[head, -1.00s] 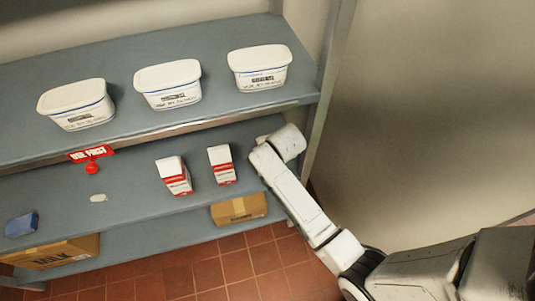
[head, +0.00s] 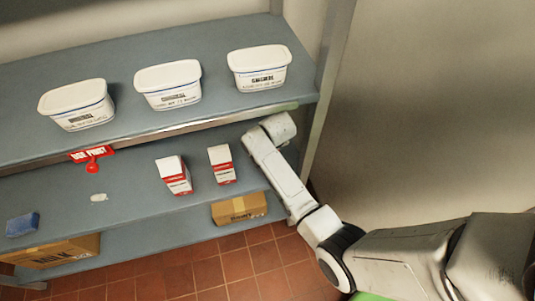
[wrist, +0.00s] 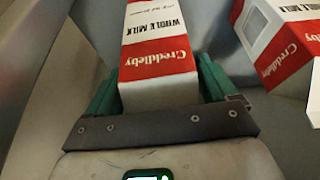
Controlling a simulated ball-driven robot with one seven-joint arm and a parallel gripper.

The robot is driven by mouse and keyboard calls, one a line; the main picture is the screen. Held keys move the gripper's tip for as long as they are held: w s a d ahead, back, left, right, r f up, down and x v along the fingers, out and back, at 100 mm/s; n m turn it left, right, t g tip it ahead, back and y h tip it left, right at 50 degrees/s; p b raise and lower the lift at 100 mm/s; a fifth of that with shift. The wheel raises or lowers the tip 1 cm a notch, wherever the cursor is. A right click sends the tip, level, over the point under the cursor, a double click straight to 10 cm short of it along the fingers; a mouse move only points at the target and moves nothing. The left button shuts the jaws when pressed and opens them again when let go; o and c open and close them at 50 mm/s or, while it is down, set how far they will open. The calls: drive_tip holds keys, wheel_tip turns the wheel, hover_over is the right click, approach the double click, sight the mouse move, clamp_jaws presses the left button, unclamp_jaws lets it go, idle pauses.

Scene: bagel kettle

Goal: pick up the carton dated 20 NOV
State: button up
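Two red and white milk cartons stand on the middle shelf in the head view, a left one (head: 174,176) and a right one (head: 221,166). In the wrist view one carton (wrist: 160,60) is between the green fingers of my gripper (wrist: 158,80), which lie close along both its sides. I cannot tell whether they press on it. The other carton (wrist: 285,40) is to the right, outside the fingers. No date is readable on either carton, and I cannot tell which of the two is between the fingers. My gripper is hidden in the head view.
The upper shelf (head: 210,55) holds three white tubs (head: 168,86) and overhangs the cartons. A red sign (head: 92,157) hangs at its front edge. A blue box (head: 22,225) is at far left. Cardboard boxes (head: 239,208) sit below. A shelf post (head: 327,90) stands at right.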

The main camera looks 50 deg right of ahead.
clamp_jaws()
drive_tip(key=shift+r, duration=0.1)
idle(0.7)
